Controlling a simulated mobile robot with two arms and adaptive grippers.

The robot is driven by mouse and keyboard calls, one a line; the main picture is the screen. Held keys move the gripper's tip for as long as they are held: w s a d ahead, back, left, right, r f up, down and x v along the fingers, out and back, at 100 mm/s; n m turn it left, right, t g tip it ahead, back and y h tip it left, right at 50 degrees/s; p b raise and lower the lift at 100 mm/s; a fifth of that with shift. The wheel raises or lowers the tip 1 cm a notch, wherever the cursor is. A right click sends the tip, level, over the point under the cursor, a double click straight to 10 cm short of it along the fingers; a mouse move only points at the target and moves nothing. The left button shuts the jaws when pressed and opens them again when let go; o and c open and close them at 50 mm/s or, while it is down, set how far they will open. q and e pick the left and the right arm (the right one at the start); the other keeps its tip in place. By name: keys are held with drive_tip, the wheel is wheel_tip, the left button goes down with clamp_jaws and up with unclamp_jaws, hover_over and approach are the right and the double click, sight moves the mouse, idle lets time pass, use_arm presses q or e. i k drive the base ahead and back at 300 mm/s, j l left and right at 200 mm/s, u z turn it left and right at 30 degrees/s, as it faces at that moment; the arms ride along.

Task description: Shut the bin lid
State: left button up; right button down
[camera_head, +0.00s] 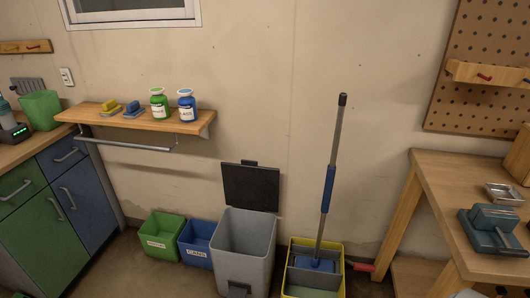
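The grey bin (243,245) stands on the floor against the wall, right of the blue box. Its dark lid (251,187) is open, standing nearly upright at the back of the rim, and the bin's mouth is uncovered. A dark pedal (239,290) shows at the bin's lower front. Nothing touches the lid. Neither gripper can be made out. A small white and dark piece at the bottom right edge may be part of my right arm, but no fingers show there.
A green box (165,236) and a blue box (199,243) stand left of the bin. A yellow-rimmed mop bucket (337,270) with an upright mop (331,175) stands close on its right. A wooden shelf (140,119) hangs upper left. A workbench (465,190) stands right.

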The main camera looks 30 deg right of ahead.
sight(247, 184)
drive_tip(key=i+z, duration=0.25)
drive_tip(key=z, duration=0.2)
drive_tip(key=i+j+z, duration=0.15)
drive_tip(key=i+z, duration=0.25)
drive_tip(key=i+j+z, duration=0.1)
drive_tip(key=z, duration=0.35)
drive_tip(key=j, duration=0.1)
